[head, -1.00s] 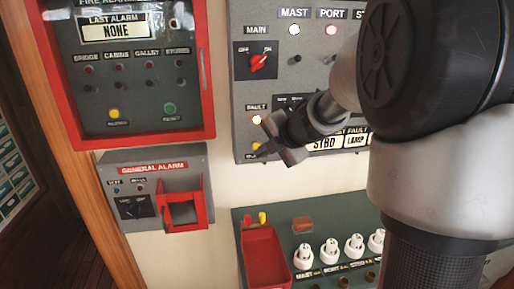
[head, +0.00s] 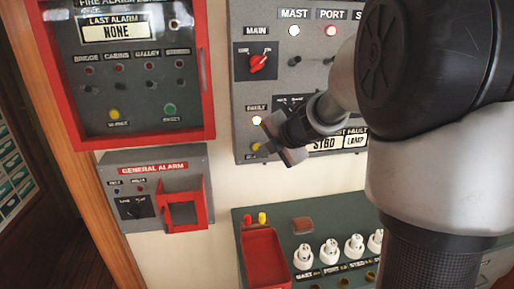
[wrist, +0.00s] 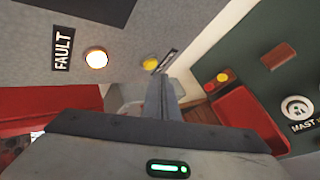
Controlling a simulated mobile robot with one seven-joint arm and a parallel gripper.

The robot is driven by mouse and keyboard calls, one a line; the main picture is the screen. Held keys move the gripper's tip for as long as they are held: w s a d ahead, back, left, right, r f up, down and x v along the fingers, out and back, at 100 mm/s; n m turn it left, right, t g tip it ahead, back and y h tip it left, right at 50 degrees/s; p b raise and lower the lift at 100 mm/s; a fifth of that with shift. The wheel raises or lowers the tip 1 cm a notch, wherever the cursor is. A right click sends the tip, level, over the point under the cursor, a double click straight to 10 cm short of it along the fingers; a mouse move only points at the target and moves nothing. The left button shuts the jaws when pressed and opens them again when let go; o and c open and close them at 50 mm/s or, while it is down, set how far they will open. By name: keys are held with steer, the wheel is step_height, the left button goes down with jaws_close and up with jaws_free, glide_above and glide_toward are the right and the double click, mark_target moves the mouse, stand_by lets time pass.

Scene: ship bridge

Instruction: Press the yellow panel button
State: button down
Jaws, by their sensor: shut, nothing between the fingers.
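The yellow button (head: 256,146) sits on the grey panel below the lit FAULT lamp (head: 257,120). In the wrist view the yellow button (wrist: 150,63) shows just past my fingertips, with a dark label beside it. My gripper (head: 271,147) is shut and empty, just to the right of the button in the head view. In the wrist view my gripper's fingertips (wrist: 163,82) point at the panel's lower edge near the button and its label. I see no clear contact, and the exact gap cannot be told.
A red-framed fire alarm box (head: 208,70) with another yellow button (head: 114,114) is at upper left. A general alarm box (head: 150,185) hangs below it. A green console (head: 330,215) with a red tray (head: 265,258) and white knobs lies below the panel.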

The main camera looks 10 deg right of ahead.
steer(key=shift+w, duration=0.3)
steer(key=shift+w+p, duration=0.45)
steer(key=shift+p, duration=0.05)
stand_by(0.5)
steer(key=shift+s, duration=0.85)
steer(key=shift+s, duration=2.5)
steer(key=shift+r, duration=0.1)
